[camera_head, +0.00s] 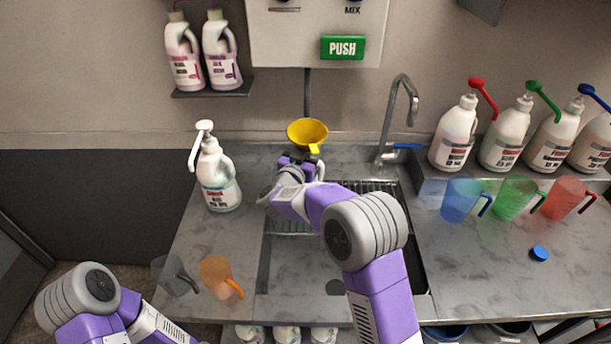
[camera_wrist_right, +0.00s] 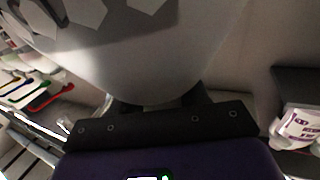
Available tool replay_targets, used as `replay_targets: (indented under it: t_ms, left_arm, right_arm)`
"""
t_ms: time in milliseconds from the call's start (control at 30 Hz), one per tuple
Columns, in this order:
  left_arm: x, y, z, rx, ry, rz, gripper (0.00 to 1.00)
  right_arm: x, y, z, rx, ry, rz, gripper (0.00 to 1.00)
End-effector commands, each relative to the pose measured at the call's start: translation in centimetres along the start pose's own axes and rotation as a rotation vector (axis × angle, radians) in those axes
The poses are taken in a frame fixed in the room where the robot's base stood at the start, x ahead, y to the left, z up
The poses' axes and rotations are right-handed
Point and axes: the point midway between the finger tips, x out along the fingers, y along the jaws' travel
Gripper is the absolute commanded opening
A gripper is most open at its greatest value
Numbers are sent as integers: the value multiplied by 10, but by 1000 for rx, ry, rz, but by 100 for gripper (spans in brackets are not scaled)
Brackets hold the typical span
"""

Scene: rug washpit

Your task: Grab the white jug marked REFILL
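My right gripper (camera_head: 298,163) is over the sink, just under a yellow funnel (camera_head: 307,133); my own arm partly hides it. In the right wrist view a large, pale, rounded surface (camera_wrist_right: 150,50) fills the top, close in front of the gripper (camera_wrist_right: 158,103). The dark fingers stand apart near its lower edge; their grip on it is unclear. No label shows on it, so I cannot tell if it is the REFILL jug. A white jug with a white pump (camera_head: 218,180) stands on the counter at the left; its label is not legible. My left gripper is out of view.
Two jugs (camera_head: 203,62) sit on a wall shelf. Several pump jugs (camera_head: 455,135) and blue, green and red cups (camera_head: 462,200) stand at the right. A faucet (camera_head: 400,110) rises behind the sink. A grey cup (camera_head: 175,275) and an orange cup (camera_head: 215,275) are front left.

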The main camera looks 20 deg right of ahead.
Motion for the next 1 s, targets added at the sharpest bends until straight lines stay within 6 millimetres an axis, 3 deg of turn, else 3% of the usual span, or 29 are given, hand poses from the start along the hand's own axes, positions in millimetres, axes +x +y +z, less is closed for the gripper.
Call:
replay_targets:
  t_ms: [33,233,800,1000]
  left_arm:
    - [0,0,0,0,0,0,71]
    - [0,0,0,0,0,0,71]
    - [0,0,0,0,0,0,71]
    - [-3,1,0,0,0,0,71]
  right_arm:
    - [0,0,0,0,0,0,30]
    - [0,0,0,0,0,-1,0]
    - [0,0,-5,5,8,0,0]
    - [0,0,-16,6,9,0,0]
